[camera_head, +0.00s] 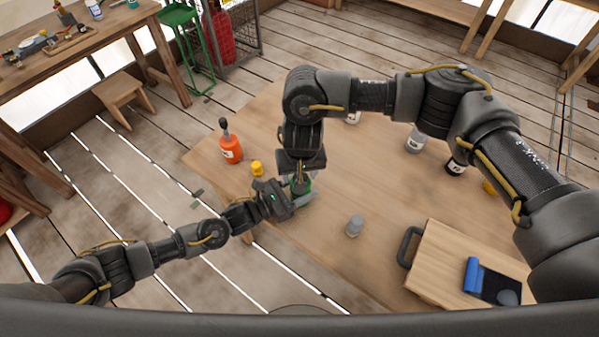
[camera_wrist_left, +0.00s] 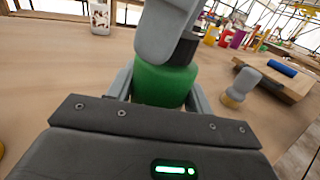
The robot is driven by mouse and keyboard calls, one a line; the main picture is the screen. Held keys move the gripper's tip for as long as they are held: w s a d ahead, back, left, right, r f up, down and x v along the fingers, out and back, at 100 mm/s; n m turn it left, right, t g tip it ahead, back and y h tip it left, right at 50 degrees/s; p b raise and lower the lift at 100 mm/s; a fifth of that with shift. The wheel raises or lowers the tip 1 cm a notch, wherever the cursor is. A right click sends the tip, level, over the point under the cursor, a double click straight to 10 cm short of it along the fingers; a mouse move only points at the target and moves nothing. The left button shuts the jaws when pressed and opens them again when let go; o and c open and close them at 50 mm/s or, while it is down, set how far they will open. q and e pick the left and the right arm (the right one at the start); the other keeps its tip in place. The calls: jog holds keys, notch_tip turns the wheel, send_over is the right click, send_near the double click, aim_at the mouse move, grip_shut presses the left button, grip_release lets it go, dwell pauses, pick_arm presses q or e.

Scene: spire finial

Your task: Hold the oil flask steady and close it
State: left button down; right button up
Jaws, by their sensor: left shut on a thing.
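The green oil flask (camera_head: 299,186) stands on the table near its left edge, largely hidden by my arms. My left gripper (camera_head: 293,193) comes in low from the left and is shut around the flask's body. In the left wrist view the green flask body (camera_wrist_left: 164,84) sits between the two grey fingers. My right gripper (camera_head: 300,174) points down over the flask from above. In the left wrist view a grey finger of it (camera_wrist_left: 166,38) covers the flask's top, beside a black part. I cannot tell whether the right gripper is open or shut, or where the cap is.
An orange bottle (camera_head: 231,150) and a small yellow item (camera_head: 257,168) stand left of the flask. A small grey-topped item (camera_head: 354,226) stands to the right. A wooden board (camera_head: 430,270) carries a blue item (camera_head: 473,277). The table's front middle is clear.

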pick_arm(q)
jog(key=shift+w, duration=0.1)
pick_arm(e)
jog(key=shift+r, duration=2.2)
jog(key=shift+c, duration=0.5)
